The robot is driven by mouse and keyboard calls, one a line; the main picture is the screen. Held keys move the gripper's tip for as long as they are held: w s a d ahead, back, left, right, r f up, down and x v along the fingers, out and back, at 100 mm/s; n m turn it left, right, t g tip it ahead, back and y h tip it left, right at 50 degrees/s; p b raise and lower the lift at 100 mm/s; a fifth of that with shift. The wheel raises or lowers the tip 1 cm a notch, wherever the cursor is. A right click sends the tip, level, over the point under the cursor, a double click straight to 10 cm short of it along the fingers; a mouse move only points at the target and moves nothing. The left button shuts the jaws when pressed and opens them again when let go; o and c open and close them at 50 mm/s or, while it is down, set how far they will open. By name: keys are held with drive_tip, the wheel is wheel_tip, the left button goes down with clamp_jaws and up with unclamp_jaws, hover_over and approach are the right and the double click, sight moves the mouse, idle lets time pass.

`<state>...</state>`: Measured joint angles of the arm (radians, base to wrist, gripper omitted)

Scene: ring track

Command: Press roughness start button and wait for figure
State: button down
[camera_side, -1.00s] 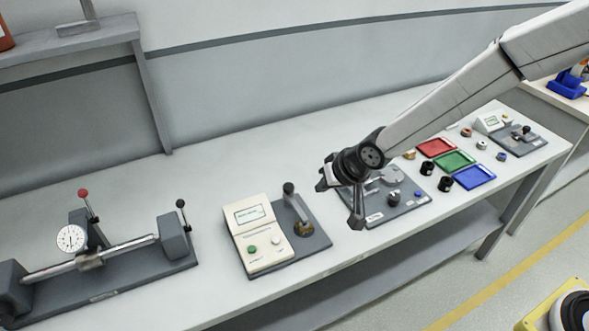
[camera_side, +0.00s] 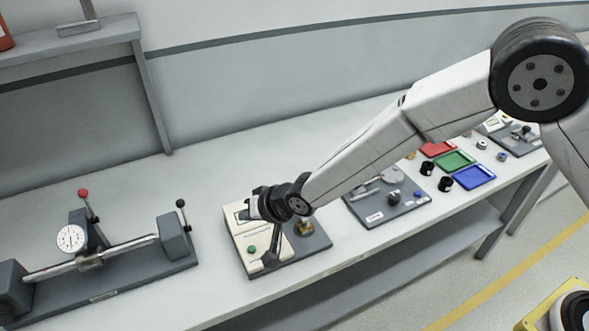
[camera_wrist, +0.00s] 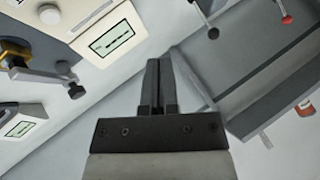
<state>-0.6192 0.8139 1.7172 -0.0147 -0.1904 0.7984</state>
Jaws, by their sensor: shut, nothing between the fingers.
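The roughness tester (camera_side: 250,271) is a cream box on a dark base plate, with a green button (camera_side: 251,250) on its front face. In the wrist view the fingers (camera_wrist: 158,65) are together and empty. The tester's screen (camera_wrist: 118,40) shows there with small dark marks I cannot read, and a pale round button (camera_wrist: 48,13) lies further left.
A brass ring (camera_side: 304,229) sits beside the tester on the same base. A dial-gauge bench (camera_side: 120,270) stands to the left. Another fixture plate (camera_side: 375,215) and red, green (camera_side: 455,161) and blue trays (camera_side: 474,178) are to the right. The table behind the tester is clear.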

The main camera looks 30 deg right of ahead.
sight(254, 251)
drive_tip(key=shift+f, duration=0.2)
drive_tip(key=shift+f, duration=4.2)
drive_tip(key=shift+f, duration=1)
drive_tip(key=shift+r, duration=0.15)
idle(0.4)
drive_tip(key=shift+r, duration=0.8)
drive_tip(key=shift+r, duration=0.2)
drive_tip(key=shift+r, duration=2.35)
